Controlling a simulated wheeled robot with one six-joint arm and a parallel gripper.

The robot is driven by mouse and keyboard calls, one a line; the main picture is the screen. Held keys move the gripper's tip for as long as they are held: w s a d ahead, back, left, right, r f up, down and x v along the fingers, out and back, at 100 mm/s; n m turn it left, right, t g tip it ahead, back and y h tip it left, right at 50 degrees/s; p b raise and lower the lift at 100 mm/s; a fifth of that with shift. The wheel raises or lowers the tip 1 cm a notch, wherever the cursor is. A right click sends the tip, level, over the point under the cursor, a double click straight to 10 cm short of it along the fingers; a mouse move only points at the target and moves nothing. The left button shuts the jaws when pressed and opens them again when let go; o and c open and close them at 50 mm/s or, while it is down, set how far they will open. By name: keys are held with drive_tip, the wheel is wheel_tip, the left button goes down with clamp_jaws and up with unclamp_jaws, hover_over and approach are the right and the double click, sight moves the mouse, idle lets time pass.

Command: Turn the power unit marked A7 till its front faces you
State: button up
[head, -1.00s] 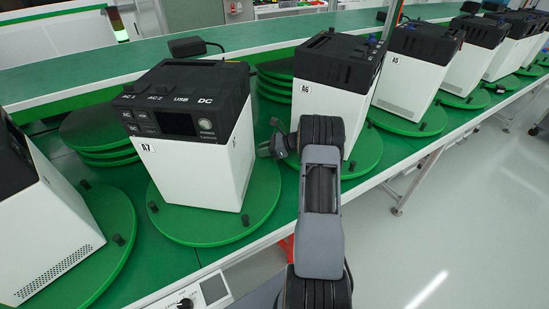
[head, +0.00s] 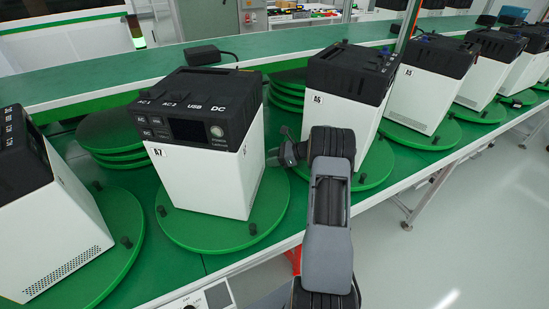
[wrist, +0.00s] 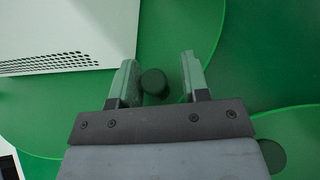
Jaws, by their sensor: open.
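The power unit marked A7 (head: 205,175) is a white box with a black top. It stands upright on a round green turntable (head: 190,238). Dark pegs (head: 252,229) stand on the turntable's rim. My gripper (head: 287,150) is just right of the unit, over the turntable's right edge. In the wrist view my open gripper (wrist: 157,75) has a dark peg (wrist: 154,82) between its fingers, with no clear contact.
Unit A6 (head: 340,110) stands close behind my gripper, on the right. Another unit (head: 50,225) stands at left on its own turntable. Spare green discs (head: 110,135) are stacked behind. A vented white box wall (wrist: 60,35) is left of the fingers.

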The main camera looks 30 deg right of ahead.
drive_tip(key=shift+r, duration=0.55)
drive_tip(key=s+a+r, duration=0.2)
drive_tip(key=s+r, duration=0.4)
drive_tip(key=s+a+r, duration=0.2)
drive_tip(key=s+r, duration=0.4)
drive_tip(key=s, duration=0.1)
drive_tip(key=shift+s+a+b, duration=0.15)
drive_tip(key=shift+a+b, duration=0.1)
drive_tip(key=shift+b, duration=0.2)
